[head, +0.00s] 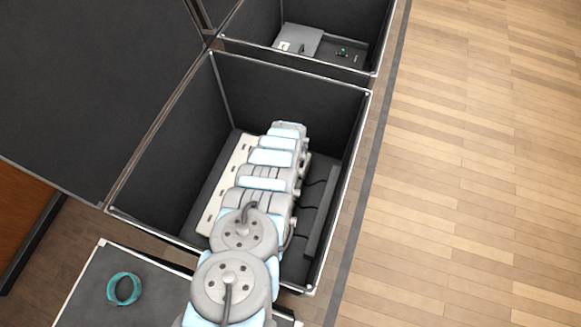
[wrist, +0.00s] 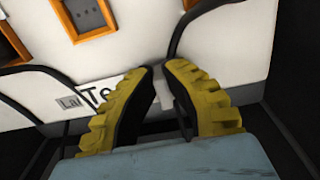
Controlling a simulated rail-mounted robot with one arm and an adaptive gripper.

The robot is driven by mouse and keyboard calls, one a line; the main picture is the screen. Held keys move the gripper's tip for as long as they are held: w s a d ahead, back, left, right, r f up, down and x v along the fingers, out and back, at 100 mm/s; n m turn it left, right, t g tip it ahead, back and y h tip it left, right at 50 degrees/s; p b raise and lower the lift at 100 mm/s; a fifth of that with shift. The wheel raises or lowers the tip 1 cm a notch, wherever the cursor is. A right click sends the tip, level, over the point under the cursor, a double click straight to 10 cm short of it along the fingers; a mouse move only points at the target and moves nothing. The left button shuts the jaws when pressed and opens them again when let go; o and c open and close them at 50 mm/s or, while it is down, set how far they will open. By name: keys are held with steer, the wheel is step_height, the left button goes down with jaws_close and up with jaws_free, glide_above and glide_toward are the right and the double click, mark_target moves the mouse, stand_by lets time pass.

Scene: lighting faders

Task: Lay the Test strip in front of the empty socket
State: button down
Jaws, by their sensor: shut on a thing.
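In the wrist view my gripper (wrist: 165,85) has two yellow ribbed fingers, close together on a small pale piece between their tips. A white strip with large black letters "Te" (wrist: 100,97) runs behind the left finger; the rest of its word is hidden. The pale piece seems to belong to this strip. It is over or against the lower part of a white panel (wrist: 130,55). An orange-framed socket (wrist: 85,18) with small dark holes and no plug in it is above, left of the fingers. In the head view my arm hides the gripper and strip.
Another orange frame (wrist: 10,45) is at the left edge. Black cables (wrist: 40,72) curve over the panel on both sides, close to the fingers. The head view shows the open case's dark walls (head: 290,85) around my arm. A teal ring (head: 124,289) lies on a dark top outside.

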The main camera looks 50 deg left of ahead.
steer(key=shift+f, duration=0.1)
steer(key=c, duration=1.2)
jaws_free()
step_height(320, 180, up, 12)
steer(key=p, duration=0.4)
steer(key=shift+r, duration=0.2)
steer(key=shift+w, duration=0.1)
